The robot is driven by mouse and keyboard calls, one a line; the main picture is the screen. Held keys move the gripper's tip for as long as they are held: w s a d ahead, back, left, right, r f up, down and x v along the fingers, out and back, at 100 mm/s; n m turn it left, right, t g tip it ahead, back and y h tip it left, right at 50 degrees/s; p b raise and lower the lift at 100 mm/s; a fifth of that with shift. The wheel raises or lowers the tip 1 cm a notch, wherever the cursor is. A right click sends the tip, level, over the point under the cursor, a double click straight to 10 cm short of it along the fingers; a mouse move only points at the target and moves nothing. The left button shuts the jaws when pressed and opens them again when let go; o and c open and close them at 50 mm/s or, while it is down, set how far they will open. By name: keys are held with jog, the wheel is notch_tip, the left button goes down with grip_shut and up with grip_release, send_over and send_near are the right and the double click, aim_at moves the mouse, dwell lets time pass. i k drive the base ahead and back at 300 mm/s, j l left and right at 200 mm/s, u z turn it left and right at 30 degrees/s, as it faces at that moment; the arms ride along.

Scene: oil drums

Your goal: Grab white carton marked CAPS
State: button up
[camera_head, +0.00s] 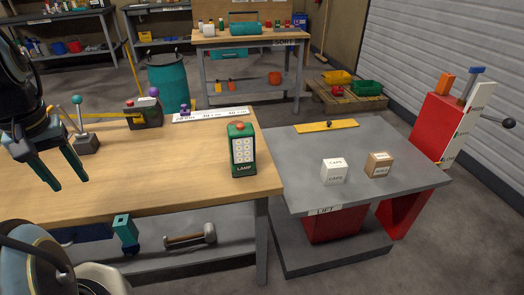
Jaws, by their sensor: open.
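The white carton marked CAPS (334,172) stands upright on the grey top of the lift table (300,147), near its front edge. A brown carton (379,165) stands just to its right with a small gap between them. My gripper (67,187) is at the far left, above the wooden workbench. Its two green fingers point down and are apart, with nothing between them. It is well away from the white carton, with the green lamp between them in the picture.
The green lamp (242,150) stands at the workbench's (180,185) right end. A yellow bar (327,126) lies at the lift table's back. A red lever unit (440,125) rises at its right. Levers (84,135) stand near my gripper. The lift top's left part is clear.

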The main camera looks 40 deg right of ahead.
aim_at(333, 171)
jog(key=k+l+u, duration=0.15)
jog(key=l+u, duration=0.25)
jog(key=k+l+u, duration=0.2)
jog(key=l+u, duration=0.2)
jog(key=k+l+u, duration=0.25)
jog(key=u, duration=0.15)
jog(key=k+l+u, duration=0.25)
jog(key=u, duration=0.15)
jog(key=k+l+u, duration=0.15)
jog(key=k+u, duration=0.55)
jog(key=k, duration=1.75)
